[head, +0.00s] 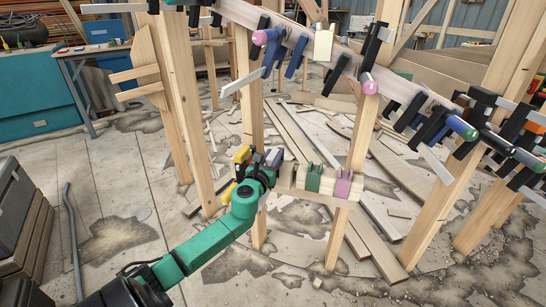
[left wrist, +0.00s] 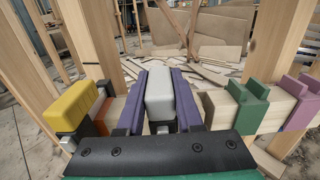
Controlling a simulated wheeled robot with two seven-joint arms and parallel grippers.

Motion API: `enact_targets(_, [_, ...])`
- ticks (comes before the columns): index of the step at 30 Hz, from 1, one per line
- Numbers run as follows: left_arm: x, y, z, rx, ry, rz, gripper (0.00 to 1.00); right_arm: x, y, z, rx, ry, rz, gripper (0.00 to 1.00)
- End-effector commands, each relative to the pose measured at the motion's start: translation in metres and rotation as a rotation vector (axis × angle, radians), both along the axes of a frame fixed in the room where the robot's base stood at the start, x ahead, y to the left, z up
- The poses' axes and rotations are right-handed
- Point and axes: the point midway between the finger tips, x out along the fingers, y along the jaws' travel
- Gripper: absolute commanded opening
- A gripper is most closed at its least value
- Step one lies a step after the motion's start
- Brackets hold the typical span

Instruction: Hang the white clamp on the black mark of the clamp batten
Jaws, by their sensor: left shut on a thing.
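My left gripper (head: 268,160) is at the wooden clamp batten (head: 315,193), near its left part. In the left wrist view a white block, part of the white clamp (left wrist: 159,98), sits between the two purple fingers (left wrist: 158,88), which are shut on it. The batten (left wrist: 274,113) runs beside and below the fingers. I cannot tell whether the clamp touches it. The black mark is not visible; the gripper may hide it. A green clamp (head: 314,177) and a pink clamp (head: 343,184) sit on the batten to the right. My right gripper is not in view.
A yellow clamp (left wrist: 74,108) stands close left of the gripper. Wooden posts (head: 360,135) rise around the batten. The curved stringer (head: 345,65), with many clamps, crosses above and to the right. Loose boards (head: 292,130) lie on the floor behind. Open floor lies in front.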

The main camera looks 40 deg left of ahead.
Motion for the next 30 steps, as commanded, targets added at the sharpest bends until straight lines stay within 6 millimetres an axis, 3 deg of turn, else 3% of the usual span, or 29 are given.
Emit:
enact_targets(13, [0.0,0.0,-0.006,0.002,-0.003,0.0,0.0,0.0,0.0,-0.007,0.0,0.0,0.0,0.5])
enact_targets(14, [0.0,0.0,-0.006,0.002,-0.003,0.0,0.42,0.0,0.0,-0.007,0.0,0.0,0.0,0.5])
enact_targets(16, [0.0,0.0,-0.007,0.002,-0.002,0.0,0.69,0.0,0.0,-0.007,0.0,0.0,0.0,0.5])
enact_targets(26, [-0.001,-0.001,-0.01,-0.001,0.003,-0.001,0.7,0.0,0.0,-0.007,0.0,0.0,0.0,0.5])
enact_targets(30, [-0.012,-0.005,-0.01,0.0,0.004,-0.001,0.7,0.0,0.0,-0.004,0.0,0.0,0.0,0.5])
